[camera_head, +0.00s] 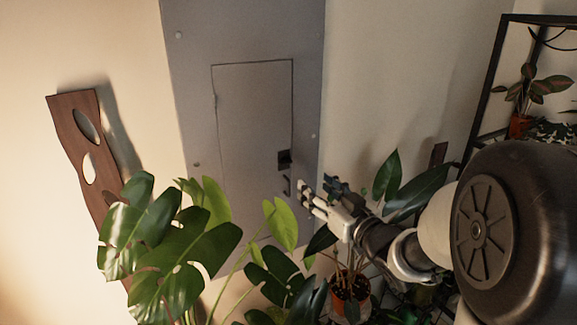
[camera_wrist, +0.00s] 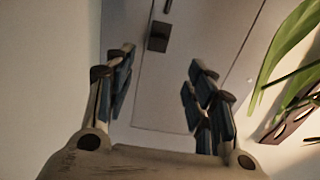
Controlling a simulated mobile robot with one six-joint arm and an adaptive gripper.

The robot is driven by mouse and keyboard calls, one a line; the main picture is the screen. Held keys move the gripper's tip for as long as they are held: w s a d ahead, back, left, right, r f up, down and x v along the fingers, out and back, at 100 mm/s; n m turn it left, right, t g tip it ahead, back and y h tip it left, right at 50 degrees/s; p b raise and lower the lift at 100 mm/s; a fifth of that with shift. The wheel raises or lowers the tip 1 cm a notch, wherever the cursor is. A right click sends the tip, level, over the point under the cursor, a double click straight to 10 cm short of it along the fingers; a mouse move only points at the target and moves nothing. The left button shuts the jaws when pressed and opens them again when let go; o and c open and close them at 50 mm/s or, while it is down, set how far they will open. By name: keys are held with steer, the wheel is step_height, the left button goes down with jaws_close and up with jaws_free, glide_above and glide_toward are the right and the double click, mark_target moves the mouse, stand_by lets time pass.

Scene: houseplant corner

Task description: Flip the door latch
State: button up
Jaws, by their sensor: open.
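A grey metal panel (camera_head: 190,90) on the wall holds a small closed door (camera_head: 250,115). The dark latch (camera_head: 284,159) sits at the door's lower right edge, with a small dark handle-like piece (camera_head: 287,185) just below it. In the wrist view the dark square latch (camera_wrist: 158,36) shows above and between the fingers, nearer the left one. My gripper (camera_head: 311,194) is open and empty, just right of and slightly below the latch in the head view. In the wrist view my gripper (camera_wrist: 158,88) has its two fingers spread wide, apart from the latch.
A large-leaved plant (camera_head: 190,240) stands in front of the panel at lower left. Another plant in a terracotta pot (camera_head: 350,286) is below my arm. A black shelf (camera_head: 490,90) with plants is at right. A wooden wall piece (camera_head: 72,125) hangs at left.

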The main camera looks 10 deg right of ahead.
mark_target(287, 163)
steer(key=x, duration=1.3)
steer(key=shift+w, duration=0.3)
steer(key=c, duration=1.1)
steer(key=shift+o, duration=0.2)
